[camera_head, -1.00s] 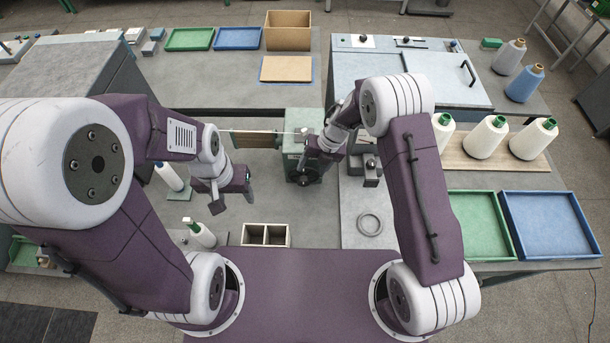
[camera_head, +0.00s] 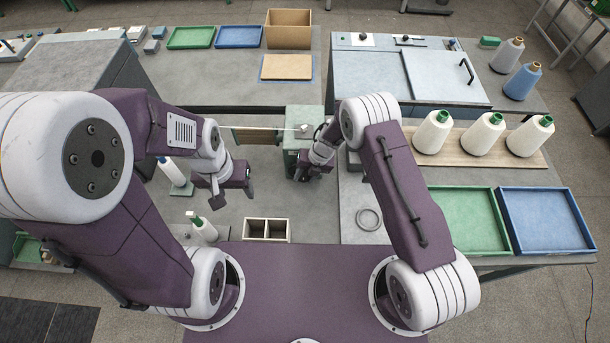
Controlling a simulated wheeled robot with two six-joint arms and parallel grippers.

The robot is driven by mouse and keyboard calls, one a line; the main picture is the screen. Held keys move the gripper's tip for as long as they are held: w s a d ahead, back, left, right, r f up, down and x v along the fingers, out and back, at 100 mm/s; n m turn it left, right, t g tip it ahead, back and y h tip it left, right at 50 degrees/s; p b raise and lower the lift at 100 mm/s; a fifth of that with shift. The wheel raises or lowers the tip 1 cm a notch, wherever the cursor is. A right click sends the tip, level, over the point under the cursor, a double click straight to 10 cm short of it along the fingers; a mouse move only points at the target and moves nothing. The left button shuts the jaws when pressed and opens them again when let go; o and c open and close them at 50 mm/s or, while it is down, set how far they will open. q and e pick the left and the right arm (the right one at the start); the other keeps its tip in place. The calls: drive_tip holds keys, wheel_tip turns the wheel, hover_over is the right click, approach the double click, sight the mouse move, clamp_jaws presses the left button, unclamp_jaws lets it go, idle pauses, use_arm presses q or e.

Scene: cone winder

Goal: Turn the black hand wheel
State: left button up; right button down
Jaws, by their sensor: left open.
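The green machine block (camera_head: 303,115) stands at the centre. The black hand wheel is on its near face; my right gripper (camera_head: 307,174) is over that spot, so the wheel is mostly hidden and blends with the dark fingers. I cannot tell whether the fingers touch or grip it, or whether they are open or shut. My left gripper (camera_head: 233,199) is open and empty, its fingers apart, well to the left of the block over the grey table.
A two-cell wooden box (camera_head: 266,229) and a spray bottle (camera_head: 202,228) stand below my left gripper. A grey ring (camera_head: 369,219) lies to the right. White cones (camera_head: 483,134) stand on a board beyond my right arm, with a green tray (camera_head: 466,218) and a blue tray (camera_head: 545,218) nearer.

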drive_tip(key=y+b, duration=0.2)
drive_tip(key=b, duration=0.2)
drive_tip(key=f+y+b, duration=0.1)
drive_tip(key=y+b, duration=0.1)
drive_tip(key=b, duration=0.3)
drive_tip(key=shift+w+d+f+y, duration=0.1)
drive_tip(key=shift+d+f+y, duration=0.1)
drive_tip(key=shift+d+y, duration=0.15)
drive_tip(key=shift+r+y+b, duration=0.3)
drive_tip(key=shift+y+b, duration=0.15)
drive_tip(key=shift+b, duration=0.2)
drive_tip(key=shift+r, duration=0.2)
drive_tip(key=c, duration=0.9)
unclamp_jaws()
drive_tip(key=shift+w, duration=0.1)
